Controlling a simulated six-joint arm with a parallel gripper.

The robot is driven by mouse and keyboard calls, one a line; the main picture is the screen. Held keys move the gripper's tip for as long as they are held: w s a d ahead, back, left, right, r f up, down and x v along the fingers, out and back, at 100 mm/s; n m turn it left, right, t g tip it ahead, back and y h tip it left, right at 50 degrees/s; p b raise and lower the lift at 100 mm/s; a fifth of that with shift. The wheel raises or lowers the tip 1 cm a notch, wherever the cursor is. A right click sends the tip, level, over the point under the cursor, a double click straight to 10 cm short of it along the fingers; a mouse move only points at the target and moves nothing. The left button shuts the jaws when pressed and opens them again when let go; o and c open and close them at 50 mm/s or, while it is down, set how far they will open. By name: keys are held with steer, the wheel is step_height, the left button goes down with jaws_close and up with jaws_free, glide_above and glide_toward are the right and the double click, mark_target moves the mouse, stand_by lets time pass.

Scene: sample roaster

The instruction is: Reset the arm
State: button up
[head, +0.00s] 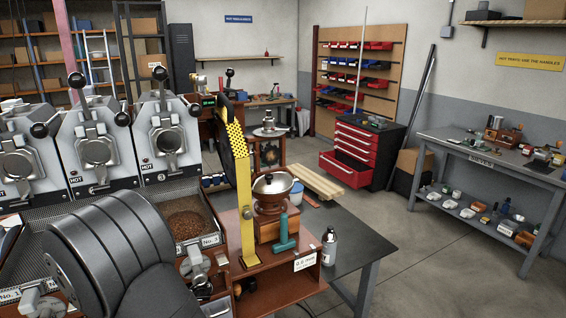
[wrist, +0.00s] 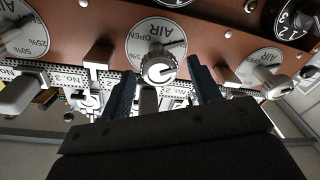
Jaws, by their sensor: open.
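In the wrist view my gripper (wrist: 163,70) has its two dark blue fingers apart, pointing at a brown panel. A silver knob (wrist: 158,68) on a white AIR dial (wrist: 155,40) shows in the gap between the fingertips. No contact with the knob is visible, but the depth between them is hard to tell. Nothing is held. I cannot make out my gripper in the head view. There, the roaster's grey front units (head: 97,150) with black ball levers and HOT labels stand at the left.
A tray of brown beans (head: 187,224) lies below the units. A red tool chest (head: 352,150) has an open drawer. The floor at right is clear.

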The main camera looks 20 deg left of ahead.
steer(key=x, duration=0.3)
steer(key=shift+w, duration=0.1)
steer(key=m, duration=0.3)
steer(key=shift+m+t, duration=0.3)
steer(key=m, duration=0.5)
steer(key=shift+d, duration=0.1)
steer(key=m+t, duration=0.1)
steer(key=m, duration=0.8)
steer(key=shift+h, duration=0.4)
